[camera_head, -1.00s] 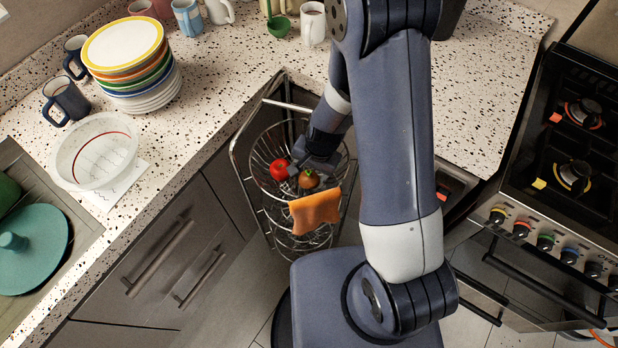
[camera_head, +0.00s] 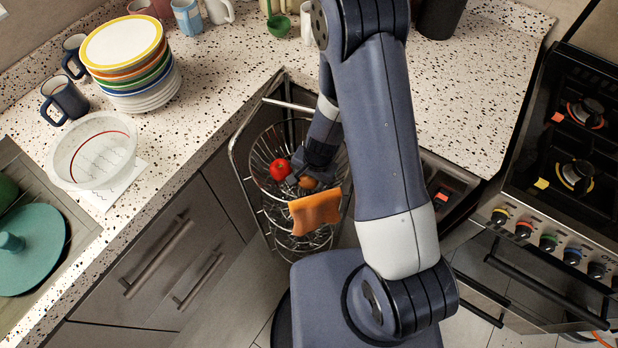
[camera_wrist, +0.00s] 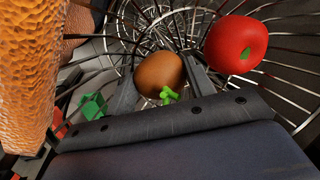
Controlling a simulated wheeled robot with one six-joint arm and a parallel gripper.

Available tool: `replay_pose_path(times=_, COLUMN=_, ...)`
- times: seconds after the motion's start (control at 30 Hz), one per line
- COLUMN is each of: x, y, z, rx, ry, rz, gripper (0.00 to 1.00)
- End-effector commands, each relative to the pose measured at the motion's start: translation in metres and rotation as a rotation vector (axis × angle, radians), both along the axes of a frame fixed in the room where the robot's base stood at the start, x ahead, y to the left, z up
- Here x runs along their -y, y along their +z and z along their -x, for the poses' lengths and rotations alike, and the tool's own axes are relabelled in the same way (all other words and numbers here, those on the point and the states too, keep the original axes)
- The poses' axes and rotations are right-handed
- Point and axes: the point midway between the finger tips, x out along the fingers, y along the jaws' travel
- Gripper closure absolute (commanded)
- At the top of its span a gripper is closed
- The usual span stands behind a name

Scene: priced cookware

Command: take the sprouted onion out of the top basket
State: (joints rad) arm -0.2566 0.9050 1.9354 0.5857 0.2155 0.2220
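The sprouted onion, brown with a green shoot, lies in the top wire basket (camera_head: 254,150). It shows in the wrist view (camera_wrist: 160,73) and partly under my gripper in the head view (camera_head: 308,183). My gripper (camera_wrist: 163,82) reaches down into the basket with one finger on each side of the onion. The fingers look apart, and I see no clear grip; their contact with the onion is hard to judge. A red tomato (camera_wrist: 238,46) lies to the right of the fingers in the wrist view, and left of my gripper in the head view (camera_head: 280,170).
An orange cloth (camera_head: 315,211) hangs over the basket's front rim, close to my gripper at left in the wrist view (camera_wrist: 26,65). The counter (camera_head: 215,95) borders the basket. Stacked plates (camera_head: 125,45) and a clear bowl (camera_head: 95,150) stand at left; the stove (camera_head: 560,150) is at right.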

Motion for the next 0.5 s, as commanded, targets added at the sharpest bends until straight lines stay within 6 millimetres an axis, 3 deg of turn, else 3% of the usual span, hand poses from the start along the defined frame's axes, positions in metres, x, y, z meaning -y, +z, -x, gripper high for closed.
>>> replay_pose_path(times=0.3, x=0.0001, y=0.0002, z=-0.0001, rx=0.0, ry=0.0, rz=0.0, gripper=0.83)
replay_pose_path(times=0.5, x=0.0, y=0.0007, z=-0.0002, rx=0.0, ry=0.0, rz=0.0, gripper=0.84)
